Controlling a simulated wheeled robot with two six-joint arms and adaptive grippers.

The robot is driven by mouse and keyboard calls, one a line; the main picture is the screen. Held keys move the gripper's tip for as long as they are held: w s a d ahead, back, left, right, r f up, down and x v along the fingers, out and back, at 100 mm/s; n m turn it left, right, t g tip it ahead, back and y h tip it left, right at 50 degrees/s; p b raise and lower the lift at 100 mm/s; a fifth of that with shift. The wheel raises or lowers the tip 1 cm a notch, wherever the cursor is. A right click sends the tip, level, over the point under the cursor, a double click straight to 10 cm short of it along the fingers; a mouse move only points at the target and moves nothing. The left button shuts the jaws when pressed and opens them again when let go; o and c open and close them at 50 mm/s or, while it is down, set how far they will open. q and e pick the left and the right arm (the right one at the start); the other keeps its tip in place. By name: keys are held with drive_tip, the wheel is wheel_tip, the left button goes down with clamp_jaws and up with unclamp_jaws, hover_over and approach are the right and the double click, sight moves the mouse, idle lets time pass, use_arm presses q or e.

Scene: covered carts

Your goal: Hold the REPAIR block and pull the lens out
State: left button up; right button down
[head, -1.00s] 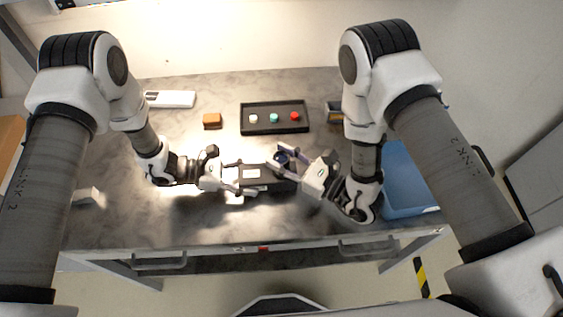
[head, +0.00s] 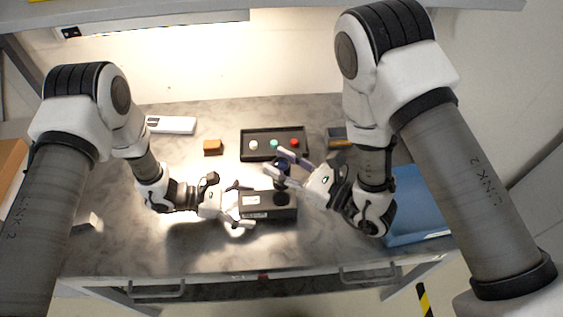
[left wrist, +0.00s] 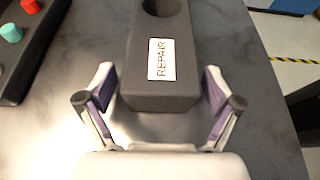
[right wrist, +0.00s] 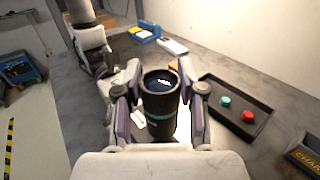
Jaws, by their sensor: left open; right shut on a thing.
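The dark REPAIR block (head: 256,213) lies on the cart top, its label and an empty round hole showing in the left wrist view (left wrist: 143,75). My left gripper (head: 243,206) is open at the block's left end. Its fingers stand on either side of the block with gaps, seen in the left wrist view (left wrist: 158,85). My right gripper (head: 279,164) is shut on the lens (head: 283,166), a black cylinder with a teal ring, upright in the right wrist view (right wrist: 160,104). The lens is out of the hole, above the block's far side.
A black tray (head: 249,134) with white, teal and red pieces lies behind the block. A brown block (head: 212,146) and a white item (head: 171,125) are at back left. A blue bin (head: 415,220) stands at right. The front of the cart top is clear.

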use_arm(q)
drive_tip(key=v, duration=1.2)
drive_tip(key=shift+a, duration=0.1)
